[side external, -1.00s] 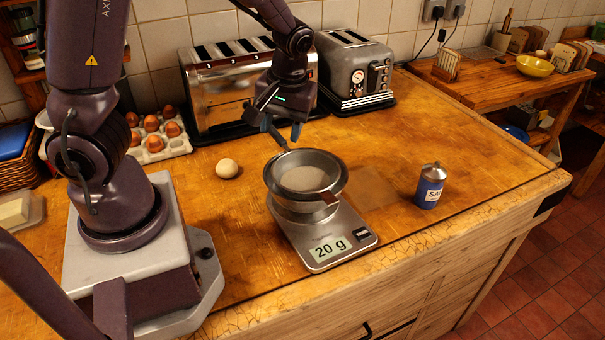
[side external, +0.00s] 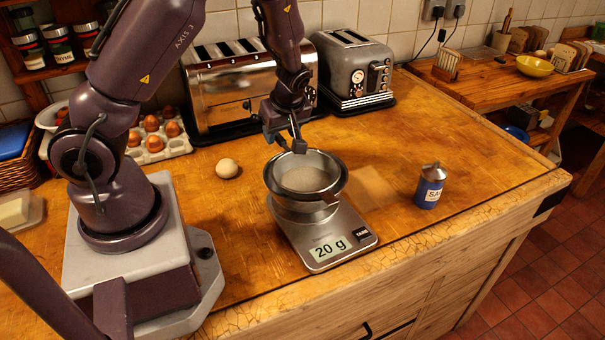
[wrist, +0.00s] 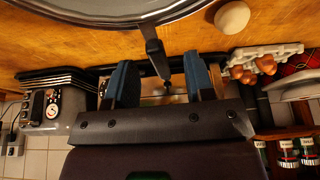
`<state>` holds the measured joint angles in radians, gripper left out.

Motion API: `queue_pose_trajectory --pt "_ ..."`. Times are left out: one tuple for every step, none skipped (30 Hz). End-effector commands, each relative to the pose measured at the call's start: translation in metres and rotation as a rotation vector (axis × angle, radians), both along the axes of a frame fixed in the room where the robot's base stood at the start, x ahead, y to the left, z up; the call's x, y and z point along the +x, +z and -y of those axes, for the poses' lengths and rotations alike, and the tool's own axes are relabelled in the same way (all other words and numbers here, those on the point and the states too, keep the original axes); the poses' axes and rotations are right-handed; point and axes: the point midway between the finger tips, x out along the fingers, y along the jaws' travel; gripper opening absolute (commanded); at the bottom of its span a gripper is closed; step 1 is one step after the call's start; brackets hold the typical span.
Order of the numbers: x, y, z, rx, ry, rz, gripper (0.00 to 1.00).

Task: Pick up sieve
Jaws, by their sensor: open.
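The sieve (side external: 328,188) is a round metal strainer with a dark rim, resting on a bowl (side external: 293,205) on the kitchen scale (side external: 324,250), whose display reads 20 g. In the wrist view the sieve's rim (wrist: 262,48) fills the top edge, and its dark handle (wrist: 157,52) runs down between my fingers. My gripper (side external: 285,143) is at the sieve's back rim, around the handle side. In the wrist view my gripper (wrist: 160,75) is open, with one blue fingertip on each side of the handle and gaps between. The side view partly hides the handle behind my gripper.
An egg (side external: 227,168) lies left of the scale. Two toasters (side external: 235,88) (side external: 352,75) stand behind my gripper, with an egg tray (side external: 160,140) at the left. A blue salt shaker (side external: 430,187) stands right of the scale. The counter's right side is mostly clear.

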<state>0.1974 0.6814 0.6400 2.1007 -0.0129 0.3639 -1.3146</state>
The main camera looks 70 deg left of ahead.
Motion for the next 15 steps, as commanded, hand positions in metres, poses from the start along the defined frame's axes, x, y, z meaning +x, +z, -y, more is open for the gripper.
queue_pose_trajectory --pt "0.0 -0.003 -0.001 -0.001 0.0 -0.001 0.49" --pt "0.0 -0.004 -0.002 0.0 0.001 -0.002 0.49" --pt "0.0 -0.007 -0.003 0.0 0.001 -0.002 0.49" --pt "0.0 -0.01 -0.005 0.0 0.002 -0.001 0.49" --pt "0.0 -0.014 -0.006 0.0 0.001 -0.003 0.49" --pt "0.0 -0.02 -0.009 -0.001 0.003 -0.004 0.49" --pt "0.001 -0.024 -0.011 0.0 0.002 -0.003 0.49" --pt "0.001 -0.029 -0.013 -0.001 0.002 -0.003 0.49" --pt "0.001 -0.034 -0.015 -0.001 0.003 -0.003 0.49" --pt "0.001 -0.038 -0.017 0.0 0.003 -0.003 0.49" --pt "0.002 -0.042 -0.018 0.0 0.003 -0.001 0.49" --pt "0.002 -0.045 -0.02 0.0 0.001 -0.001 0.49" --pt "0.002 -0.047 -0.021 0.0 0.001 -0.001 0.49" --pt "0.002 -0.049 -0.021 0.0 0.001 0.0 0.49" --pt "0.002 -0.05 -0.022 0.0 0.001 0.001 0.49"
